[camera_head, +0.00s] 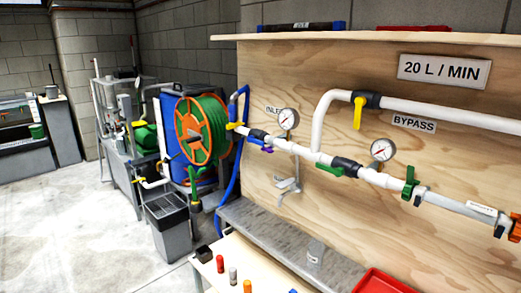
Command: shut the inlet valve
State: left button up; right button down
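The INLET label (273,110) is on the plywood board, partly covered by a round gauge (288,119). Below it, a white pipe runs down to the right. Near its left end is a valve with a blue-purple lever (266,149), which appears to lie roughly along the pipe. A yellow handle (236,126) sits at the pipe's left end, by the blue hose. Farther right is a dark valve with a green lever (329,171), roughly along the pipe. I cannot tell for certain which one the label names. Neither of my grippers is in view.
The bypass pipe has a yellow lever (358,113) hanging down. A second gauge (382,150) and an upright green handle (409,183) are farther right. A grey ledge (255,225) and a red tray (382,282) are below. The floor at left is clear.

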aim_at(250, 139)
jog(key=i+j, duration=0.25)
jog(key=j, duration=0.15)
jog(key=i+j+z, duration=0.1)
jog(key=i+j, duration=0.45)
jog(key=j, duration=0.3)
jog(key=l+z, duration=0.05)
